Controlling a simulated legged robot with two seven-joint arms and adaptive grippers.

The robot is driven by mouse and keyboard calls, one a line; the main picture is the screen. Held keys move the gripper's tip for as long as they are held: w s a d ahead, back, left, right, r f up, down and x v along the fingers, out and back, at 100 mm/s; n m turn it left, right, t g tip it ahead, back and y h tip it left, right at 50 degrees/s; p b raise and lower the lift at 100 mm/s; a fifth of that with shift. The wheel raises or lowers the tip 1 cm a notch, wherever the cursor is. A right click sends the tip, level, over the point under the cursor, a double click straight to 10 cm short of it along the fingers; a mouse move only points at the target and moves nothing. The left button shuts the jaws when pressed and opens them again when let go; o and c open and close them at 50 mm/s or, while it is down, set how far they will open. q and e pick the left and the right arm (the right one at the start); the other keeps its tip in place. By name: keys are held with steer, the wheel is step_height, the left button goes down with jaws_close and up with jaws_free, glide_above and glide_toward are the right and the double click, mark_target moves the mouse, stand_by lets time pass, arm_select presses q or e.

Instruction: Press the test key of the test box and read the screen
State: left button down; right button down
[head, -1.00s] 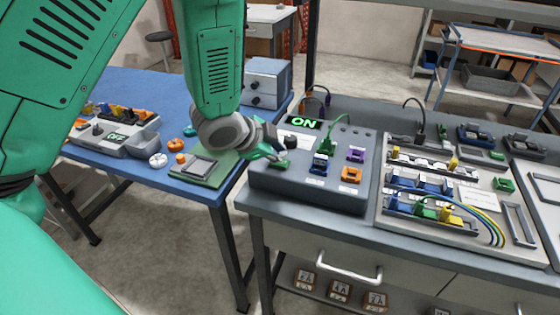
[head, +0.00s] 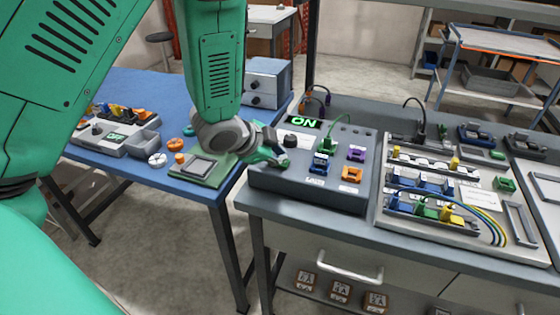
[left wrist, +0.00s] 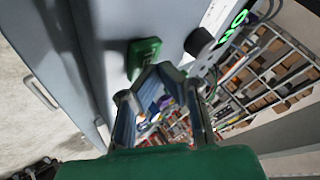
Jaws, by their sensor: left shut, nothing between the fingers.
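The test box is a grey box (head: 320,194) near the left end of the grey bench. Its screen (head: 303,122) reads ON in green letters. A black knob (head: 290,140) sits below the screen. My left gripper (head: 282,160) is shut and empty, with its tip over the left part of the box top. In the left wrist view the shut fingers (left wrist: 160,72) are beside a green key (left wrist: 144,54) on the box; I cannot tell whether they touch it. The screen (left wrist: 234,25) also shows there, turned sideways. My right gripper is not in view.
Blue, purple and orange plugs (head: 351,174) and a green plug with a cable stand on the box. A panel of connectors (head: 425,229) lies to the right.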

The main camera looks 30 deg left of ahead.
arm_select(q)
steer(key=shift+f, duration=0.3)
steer(key=shift+r, duration=0.1)
stand_by(0.4)
steer(key=shift+r+p, duration=0.75)
steer(key=shift+r, duration=0.05)
step_height(320, 180, up, 5)
steer(key=p, duration=0.4)
steer(key=shift+r+p, duration=0.1)
steer(key=shift+p, duration=0.25)
stand_by(0.4)
